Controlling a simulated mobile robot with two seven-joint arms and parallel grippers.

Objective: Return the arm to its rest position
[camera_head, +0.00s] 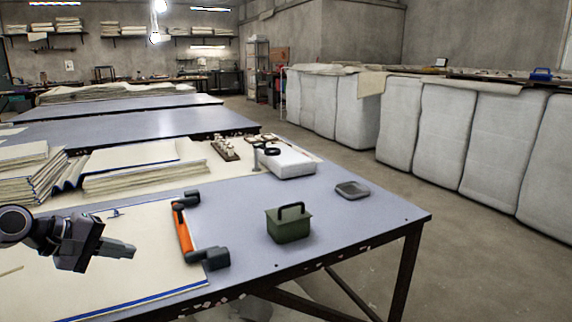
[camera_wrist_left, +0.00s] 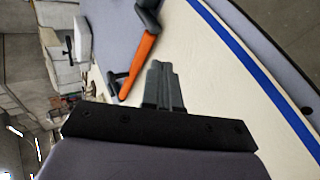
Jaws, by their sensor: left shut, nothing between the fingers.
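My left gripper (camera_head: 121,249) comes in from the left, over the cream cloth (camera_head: 140,280) with a blue edge stripe that lies on the front of the table. Its fingers are shut and hold nothing. In the left wrist view the gripper (camera_wrist_left: 163,72) points across the same cloth (camera_wrist_left: 215,70), and its two fingers lie together. The gripper appears to be above the cloth; the exact gap cannot be told. My right gripper is not in view.
An orange and black tool (camera_head: 184,231) lies on the cloth, right of my gripper. A green box (camera_head: 288,224) with a handle and a grey dish (camera_head: 352,189) stand on the blue-grey table (camera_head: 340,225). Folded cloth stacks (camera_head: 130,180) lie behind. The table's right part is mostly clear.

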